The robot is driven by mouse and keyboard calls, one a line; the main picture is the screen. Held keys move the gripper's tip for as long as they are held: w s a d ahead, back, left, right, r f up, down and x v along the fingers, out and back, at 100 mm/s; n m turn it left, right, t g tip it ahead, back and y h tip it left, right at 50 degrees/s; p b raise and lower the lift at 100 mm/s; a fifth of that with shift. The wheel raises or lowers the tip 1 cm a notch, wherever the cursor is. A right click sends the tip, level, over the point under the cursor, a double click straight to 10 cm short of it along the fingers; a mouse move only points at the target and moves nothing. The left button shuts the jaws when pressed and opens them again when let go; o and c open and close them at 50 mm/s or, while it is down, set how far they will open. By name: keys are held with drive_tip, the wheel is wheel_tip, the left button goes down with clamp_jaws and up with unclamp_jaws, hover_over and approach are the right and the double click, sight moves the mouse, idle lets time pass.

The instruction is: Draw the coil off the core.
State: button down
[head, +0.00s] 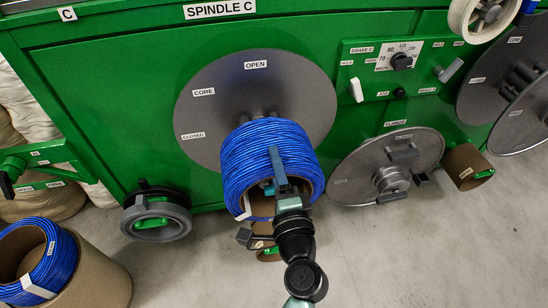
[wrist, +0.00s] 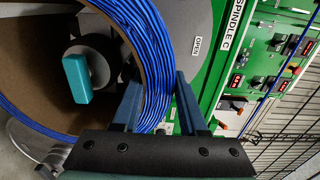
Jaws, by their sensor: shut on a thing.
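The blue cable coil (head: 243,160) is at the spindle C disc (head: 215,105), overlapping its lower part in the head view. The disc carries CORE, OPEN and CLOSED labels. The coil has a brown inner wall, which shows in the wrist view (wrist: 40,75), and a white tag at its front left. My gripper (wrist: 160,88) straddles the coil's wall on the OPEN side, one finger inside and one outside, and is shut on it. Inside the coil, the wrist view shows the grey core (wrist: 90,45) with a teal block (wrist: 77,78). I cannot tell the gap between coil and disc.
A brake panel (head: 400,65) with levers is at the upper right. A flange disc (head: 350,170) leans at the right. Another blue coil (head: 55,262) sits in a brown drum (head: 105,285) at the lower left. Bare floor (head: 400,255) lies front right. Wire fencing shows in the wrist view (wrist: 285,140).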

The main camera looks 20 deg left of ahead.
drive_tip(key=b+v, duration=0.3)
drive_tip(key=v, duration=1.2)
drive_tip(key=shift+r, duration=0.3)
idle(1.4)
drive_tip(key=shift+d+r, duration=0.1)
drive_tip(key=shift+d, duration=0.05)
